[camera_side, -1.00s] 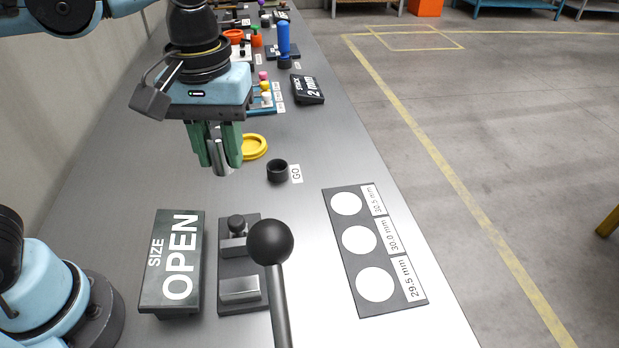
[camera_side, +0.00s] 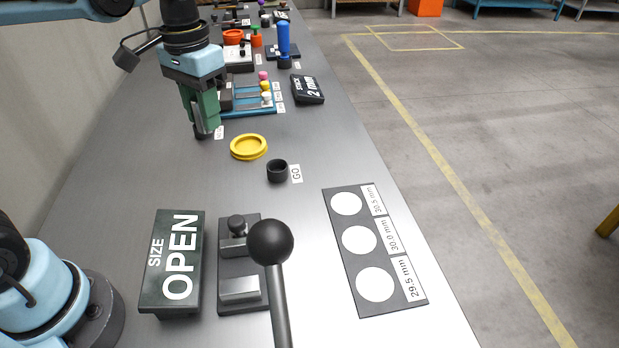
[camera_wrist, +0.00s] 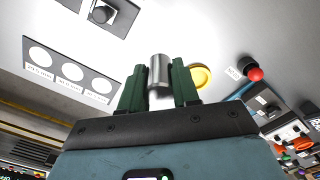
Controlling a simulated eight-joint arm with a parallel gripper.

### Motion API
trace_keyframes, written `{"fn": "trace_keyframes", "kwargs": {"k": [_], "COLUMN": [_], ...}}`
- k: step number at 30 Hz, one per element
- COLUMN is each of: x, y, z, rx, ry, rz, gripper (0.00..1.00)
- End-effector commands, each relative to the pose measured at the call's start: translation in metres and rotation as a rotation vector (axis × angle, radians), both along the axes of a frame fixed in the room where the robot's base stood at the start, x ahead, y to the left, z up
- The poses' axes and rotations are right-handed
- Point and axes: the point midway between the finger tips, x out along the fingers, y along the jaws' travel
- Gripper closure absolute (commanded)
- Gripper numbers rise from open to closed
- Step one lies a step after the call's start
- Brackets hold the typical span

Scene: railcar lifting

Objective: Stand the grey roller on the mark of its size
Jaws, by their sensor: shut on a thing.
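My gripper (camera_side: 204,112) is shut on the grey roller (camera_wrist: 159,76), which shows upright between the green fingers in the wrist view. In the side view the fingers mostly hide the roller. There the gripper is over the left part of the bench, close to a small dark ring or base (camera_side: 203,132) with a white label; I cannot tell if they touch. The mark plate (camera_side: 354,287) has three white circles, labelled 30.5 mm (camera_side: 346,204), 30.0 mm (camera_side: 359,240) and 29.5 mm (camera_side: 376,284); all are empty. The size display (camera_side: 174,262) reads OPEN.
A gauge with a black ball lever (camera_side: 270,242) stands in front, beside the display. Bench around the mark plate is clear.

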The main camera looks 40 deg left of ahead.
Motion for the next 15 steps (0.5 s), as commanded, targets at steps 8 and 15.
{"fn": "trace_keyframes", "kwargs": {"k": [8,15], "x": [0.0,0.0027], "y": [-0.0004,-0.0053], "z": [0.0003,-0.0001], "rx": [0.0,0.0], "ry": [0.0,0.0], "rz": [0.001,-0.005], "gripper": [1.0,1.0]}}
